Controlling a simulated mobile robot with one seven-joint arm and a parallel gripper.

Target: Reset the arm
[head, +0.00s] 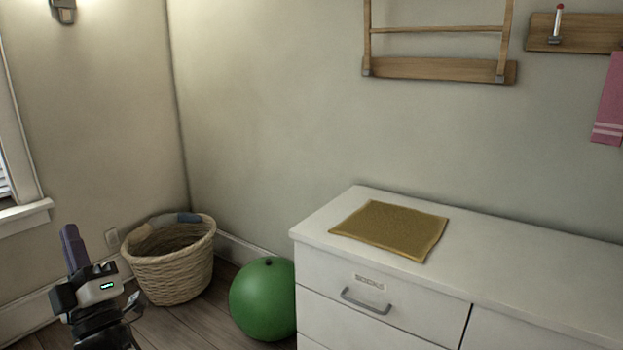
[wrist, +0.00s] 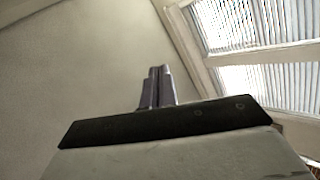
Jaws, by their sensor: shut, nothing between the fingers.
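My arm shows at the lower left of the head view, with my gripper (head: 70,232) at its top, pointing up. It is apart from the basket and the white dresser. In the wrist view, the two purple-grey fingers of my gripper (wrist: 157,72) stand close together above the dark gripper body. The gripper is shut and holds nothing. Behind the fingers are a plain wall and a window with blinds (wrist: 262,75).
A wicker basket (head: 172,277) and a green ball (head: 264,300) stand on the wooden floor right of my arm. A white dresser (head: 335,262) carries a mustard cloth (head: 392,230). A wooden rack (head: 440,70) and a pink towel (head: 609,105) hang on the wall.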

